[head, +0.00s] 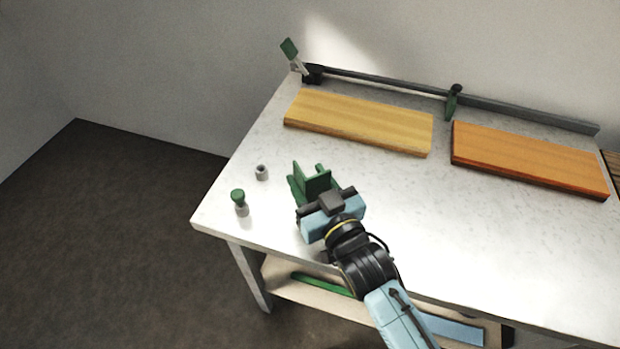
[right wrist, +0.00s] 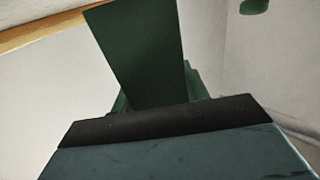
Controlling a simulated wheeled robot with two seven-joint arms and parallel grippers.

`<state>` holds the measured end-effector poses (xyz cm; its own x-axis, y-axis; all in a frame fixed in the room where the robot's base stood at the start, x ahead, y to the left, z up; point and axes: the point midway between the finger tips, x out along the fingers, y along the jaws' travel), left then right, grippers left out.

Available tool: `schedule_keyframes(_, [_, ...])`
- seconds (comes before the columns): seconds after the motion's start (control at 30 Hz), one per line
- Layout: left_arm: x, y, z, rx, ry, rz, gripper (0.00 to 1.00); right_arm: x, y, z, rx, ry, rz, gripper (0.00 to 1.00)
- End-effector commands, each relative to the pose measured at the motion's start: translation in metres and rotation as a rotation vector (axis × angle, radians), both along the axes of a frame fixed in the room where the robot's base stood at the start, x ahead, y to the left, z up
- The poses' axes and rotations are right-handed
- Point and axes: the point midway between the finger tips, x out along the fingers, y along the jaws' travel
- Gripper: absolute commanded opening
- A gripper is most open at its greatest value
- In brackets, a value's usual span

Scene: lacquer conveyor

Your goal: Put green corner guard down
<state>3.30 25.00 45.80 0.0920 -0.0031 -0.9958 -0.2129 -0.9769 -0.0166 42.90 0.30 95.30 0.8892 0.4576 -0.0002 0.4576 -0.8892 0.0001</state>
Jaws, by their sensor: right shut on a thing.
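My right gripper (head: 316,188) is over the left part of the pale table, shut on the green corner guard (head: 297,190). Green plates of the guard show around the gripper's front end, and the gripper body hides part of it. In the right wrist view green surfaces (right wrist: 190,82) stand beyond the dark edge of the gripper. I cannot tell whether the guard touches the tabletop. My left gripper is not in view.
A small grey cup (head: 261,172) and a green-topped knob piece (head: 239,201) stand left of the gripper. A yellow board (head: 357,121) and an orange board (head: 528,158) lie behind, before a grey rail (head: 400,88) with a green clamp (head: 453,102). The front middle tabletop is clear.

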Motion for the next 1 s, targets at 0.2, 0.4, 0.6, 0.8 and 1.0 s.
schedule_keyframes(0.2, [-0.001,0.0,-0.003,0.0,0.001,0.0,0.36,0.0,0.0,-0.008,-0.001,0.002,0.0,0.22])
schedule_keyframes(0.4, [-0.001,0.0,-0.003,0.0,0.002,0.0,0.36,-0.001,0.0,-0.012,-0.005,0.009,0.0,0.53])
schedule_keyframes(0.6, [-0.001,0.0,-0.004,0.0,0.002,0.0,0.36,-0.001,0.0,-0.014,-0.007,0.011,0.0,0.67])
schedule_keyframes(0.8, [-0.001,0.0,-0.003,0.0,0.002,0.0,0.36,-0.002,0.0,-0.014,-0.008,0.014,0.001,0.67])
schedule_keyframes(1.0, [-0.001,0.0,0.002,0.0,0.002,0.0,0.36,-0.01,-0.005,-0.003,-0.008,0.016,0.001,0.67])
